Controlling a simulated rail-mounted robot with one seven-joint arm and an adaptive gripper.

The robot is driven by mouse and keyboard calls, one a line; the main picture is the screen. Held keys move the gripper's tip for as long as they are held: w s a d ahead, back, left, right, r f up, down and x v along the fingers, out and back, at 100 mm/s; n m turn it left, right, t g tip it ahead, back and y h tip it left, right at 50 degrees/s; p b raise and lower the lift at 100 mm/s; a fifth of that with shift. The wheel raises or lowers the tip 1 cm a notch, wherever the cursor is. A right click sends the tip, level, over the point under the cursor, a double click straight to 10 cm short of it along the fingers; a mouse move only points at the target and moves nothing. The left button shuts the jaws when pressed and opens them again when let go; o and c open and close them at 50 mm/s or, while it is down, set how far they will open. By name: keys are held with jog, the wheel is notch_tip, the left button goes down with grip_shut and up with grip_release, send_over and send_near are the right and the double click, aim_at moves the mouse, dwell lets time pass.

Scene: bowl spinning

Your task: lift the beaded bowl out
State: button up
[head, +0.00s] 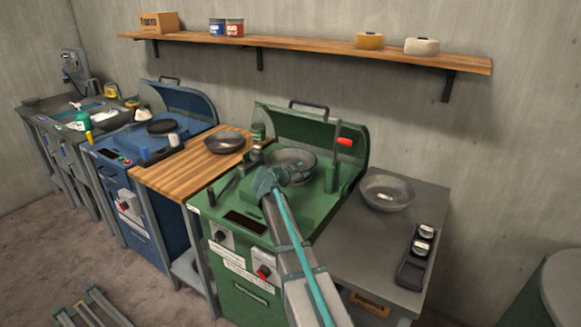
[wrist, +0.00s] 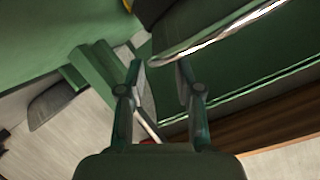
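A dark metal bowl (head: 293,160) sits in the opened green machine; beading is too small to make out in the head view. My gripper (head: 285,175) is at the near side of this bowl. Nothing is clearly held.
The green machine's raised lid (head: 320,130) stands behind the bowl, and a red-handled lever (head: 343,142) rises to its right. Another bowl (head: 387,192) rests on the grey table at right. A dark bowl (head: 224,142) sits on the wooden top at left.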

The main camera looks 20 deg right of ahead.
jog(key=p+x, duration=0.2)
jog(key=x, duration=0.3)
jog(key=shift+d, duration=0.1)
jog(key=shift+w+d+f, duration=0.15)
jog(key=shift+d, duration=0.05)
grip_shut()
